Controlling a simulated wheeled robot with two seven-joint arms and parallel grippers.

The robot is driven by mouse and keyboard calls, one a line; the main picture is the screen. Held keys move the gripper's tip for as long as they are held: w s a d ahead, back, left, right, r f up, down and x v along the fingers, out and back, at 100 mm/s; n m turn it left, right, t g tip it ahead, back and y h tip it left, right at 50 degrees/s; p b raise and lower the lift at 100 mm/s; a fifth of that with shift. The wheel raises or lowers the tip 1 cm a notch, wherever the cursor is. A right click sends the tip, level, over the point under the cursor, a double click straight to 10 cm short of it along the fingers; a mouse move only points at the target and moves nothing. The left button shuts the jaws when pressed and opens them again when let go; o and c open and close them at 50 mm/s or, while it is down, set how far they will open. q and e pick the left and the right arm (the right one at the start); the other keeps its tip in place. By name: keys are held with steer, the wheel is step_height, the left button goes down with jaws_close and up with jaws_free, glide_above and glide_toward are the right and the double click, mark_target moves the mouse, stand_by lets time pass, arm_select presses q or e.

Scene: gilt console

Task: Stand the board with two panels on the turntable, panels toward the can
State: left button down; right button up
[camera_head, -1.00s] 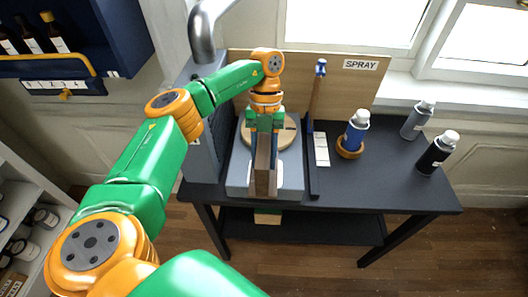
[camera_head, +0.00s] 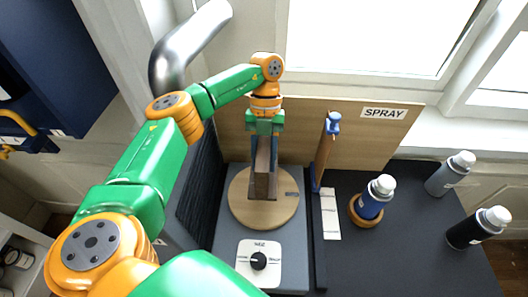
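My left gripper (camera_head: 265,150) points down over the turntable. It is shut on a brown board (camera_head: 264,185), seen nearly edge-on between its fingers. The board is roughly upright; its two panels cannot be made out. The board's lower end overlaps the round wooden turntable (camera_head: 242,209), and I cannot tell whether it touches. The turntable sits on a grey base. The blue can (camera_head: 371,202) with a pale cap stands in a wooden ring to the right. My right gripper is not in view.
A dial panel (camera_head: 274,276) is at the base's front. A dark ribbed panel stands left of the turntable. A blue-topped wooden upright (camera_head: 322,160) and white strip (camera_head: 331,213) lie between turntable and can. A grey can (camera_head: 448,176) and black can (camera_head: 476,230) stand far right.

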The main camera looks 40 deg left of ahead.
arm_select(q)
steer(key=shift+s+d+f, duration=0.3)
steer(key=shift+s, duration=0.2)
steer(key=shift+s+d+f, duration=0.25)
steer(key=shift+s+d, duration=0.05)
steer(key=shift+s, duration=0.15)
steer(key=f, duration=0.3)
steer(key=w+a+f, duration=0.1)
steer(key=shift+w+f, duration=0.1)
steer(key=shift+f, duration=0.15)
steer(key=shift+d+f+b, duration=0.1)
steer(key=shift+f+b, duration=0.15)
steer(key=shift+b, duration=0.25)
steer(key=shift+s+d, duration=0.2)
steer(key=shift+s, duration=0.1)
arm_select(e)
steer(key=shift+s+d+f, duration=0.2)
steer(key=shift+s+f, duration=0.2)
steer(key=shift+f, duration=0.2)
arm_select(q)
steer(key=shift+w+a+f, duration=0.1)
steer(key=shift+w+a, duration=0.05)
steer(key=shift+w, duration=0.05)
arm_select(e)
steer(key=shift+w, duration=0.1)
arm_select(q)
steer(key=shift+s+f, duration=0.1)
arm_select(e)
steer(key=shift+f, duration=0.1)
